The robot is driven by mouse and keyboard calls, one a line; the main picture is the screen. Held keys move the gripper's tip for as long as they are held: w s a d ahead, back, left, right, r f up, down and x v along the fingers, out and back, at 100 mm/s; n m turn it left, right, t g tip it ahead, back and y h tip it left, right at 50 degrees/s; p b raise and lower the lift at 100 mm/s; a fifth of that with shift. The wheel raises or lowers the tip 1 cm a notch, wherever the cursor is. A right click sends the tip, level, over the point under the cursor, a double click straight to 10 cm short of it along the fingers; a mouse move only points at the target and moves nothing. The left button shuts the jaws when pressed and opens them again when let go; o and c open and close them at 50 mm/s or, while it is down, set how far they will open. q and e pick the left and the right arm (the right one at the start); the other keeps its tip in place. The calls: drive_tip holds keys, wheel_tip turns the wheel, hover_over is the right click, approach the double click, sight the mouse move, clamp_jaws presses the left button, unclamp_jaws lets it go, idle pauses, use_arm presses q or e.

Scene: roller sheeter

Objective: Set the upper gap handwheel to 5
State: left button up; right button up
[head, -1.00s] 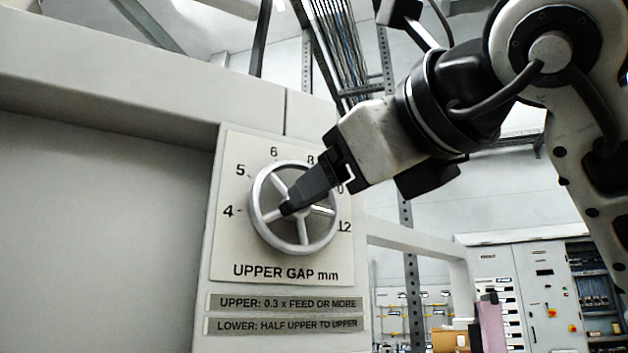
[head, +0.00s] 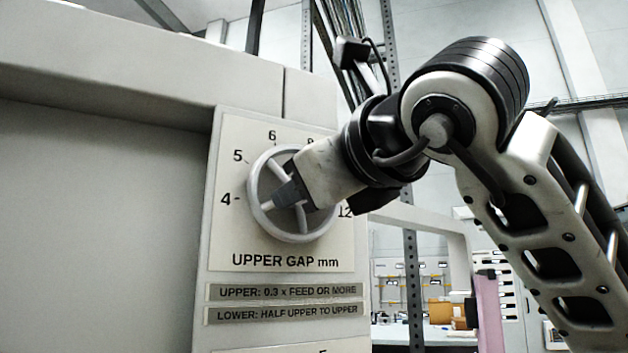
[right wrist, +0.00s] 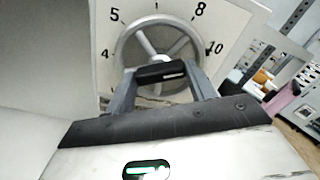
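The upper gap handwheel (head: 255,216) is a light grey spoked ring on a white dial plate (head: 232,150). Figures 4, 5 and 6 show around its left and top, and 12 at its right. In the right wrist view the handwheel (right wrist: 120,52) has 5, 8 and 10 readable around it. My right gripper (head: 283,198) is in front of the wheel, its fingertips at the hub and spokes. In the right wrist view the gripper (right wrist: 160,73) covers the lower part of the hub. Whether its fingers grip a spoke is unclear. My left gripper is out of view.
Two grey label strips (head: 284,292) sit below the dial. A flat pale machine panel (head: 100,220) fills the left. A pale frame bar (head: 425,222) runs to the right of the dial. Shelves and a bench stand farther back.

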drive_tip(key=shift+n, duration=0.3)
use_arm(q)
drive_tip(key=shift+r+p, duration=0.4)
drive_tip(key=shift+p, duration=0.45)
use_arm(e)
drive_tip(key=shift+n, duration=11.5)
drive_tip(key=o, duration=1)
